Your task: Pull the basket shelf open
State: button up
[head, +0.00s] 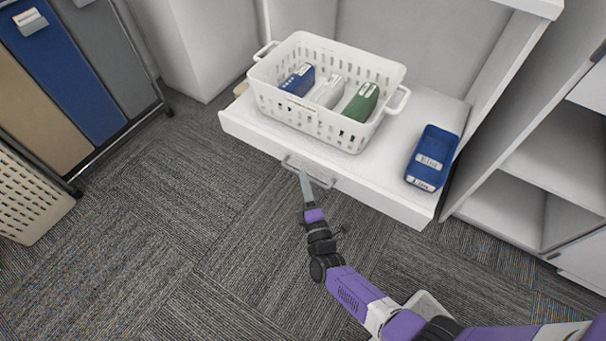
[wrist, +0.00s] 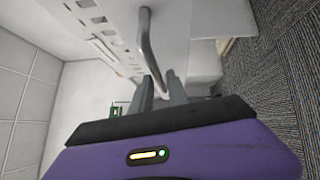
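The white basket shelf (head: 375,190) stands out from the white cabinet, with a metal bar handle (head: 325,182) on its front. The handle also shows in the wrist view (wrist: 148,45), running down between my two fingers. The white perforated basket (head: 345,132) sits on the shelf.
The basket holds a blue box (head: 298,80), a whitish box (head: 328,92) and a green box (head: 361,102). A blue bin (head: 432,158) stands at the shelf's right end. A sorting rack (head: 75,75) stands left. Carpet (head: 180,220) in front is clear.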

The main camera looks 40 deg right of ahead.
jog(key=v, duration=0.5)
jog(key=shift+s+p, duration=0.15)
jog(key=shift+p, duration=0.25)
